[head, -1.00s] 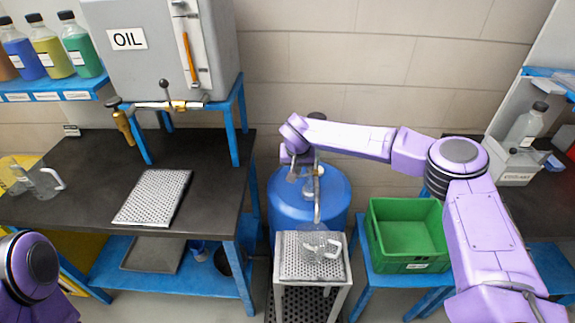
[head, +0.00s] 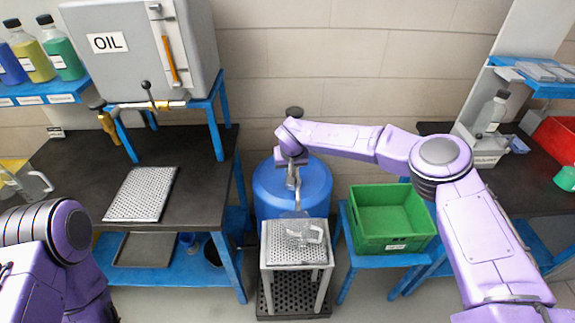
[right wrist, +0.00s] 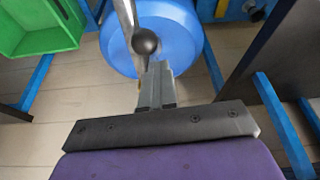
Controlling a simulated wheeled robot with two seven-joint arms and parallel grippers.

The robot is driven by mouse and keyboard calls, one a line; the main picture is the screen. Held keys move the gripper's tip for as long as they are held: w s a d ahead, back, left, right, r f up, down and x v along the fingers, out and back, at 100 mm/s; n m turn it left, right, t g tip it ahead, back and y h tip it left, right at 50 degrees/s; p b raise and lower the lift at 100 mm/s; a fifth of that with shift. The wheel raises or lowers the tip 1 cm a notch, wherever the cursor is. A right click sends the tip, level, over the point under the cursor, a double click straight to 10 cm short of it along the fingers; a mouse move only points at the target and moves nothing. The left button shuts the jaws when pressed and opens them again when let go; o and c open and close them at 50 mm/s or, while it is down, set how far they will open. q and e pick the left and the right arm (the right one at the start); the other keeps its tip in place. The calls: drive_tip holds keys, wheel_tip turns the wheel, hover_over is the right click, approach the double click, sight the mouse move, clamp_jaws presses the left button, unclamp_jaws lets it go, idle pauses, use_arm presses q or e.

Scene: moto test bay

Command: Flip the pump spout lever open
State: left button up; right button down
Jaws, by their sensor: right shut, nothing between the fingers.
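The blue drum (head: 318,188) stands behind a small perforated stand, with a metal pump on top. The pump spout (head: 297,203) points down over a clear jug (head: 306,232) on the stand. My right gripper (head: 291,158) is at the top of the pump and partly hides it. In the right wrist view my right gripper (right wrist: 157,80) is shut and empty, with its tips just below a black ball knob (right wrist: 145,41) beside the metal pump tube (right wrist: 126,20). I cannot tell whether they touch. My left arm shows at the left, but its gripper is out of view.
A green crate (head: 391,247) sits on a blue stand right of the drum. A dark bench (head: 80,160) with a grey OIL tank (head: 110,75) stands at the left. Another bench (head: 520,175) is at the right. The drum also shows in the right wrist view (right wrist: 172,35).

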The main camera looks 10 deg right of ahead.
drive_tip(key=shift+s+d+n+y+p, duration=0.2)
drive_tip(key=shift+d+n+y+p, duration=0.25)
drive_tip(key=shift+n, duration=0.55)
drive_tip(key=shift+d+n, duration=0.1)
drive_tip(key=shift+n, duration=0.4)
drive_tip(key=shift+d+f, duration=0.1)
drive_tip(key=shift+d, duration=0.1)
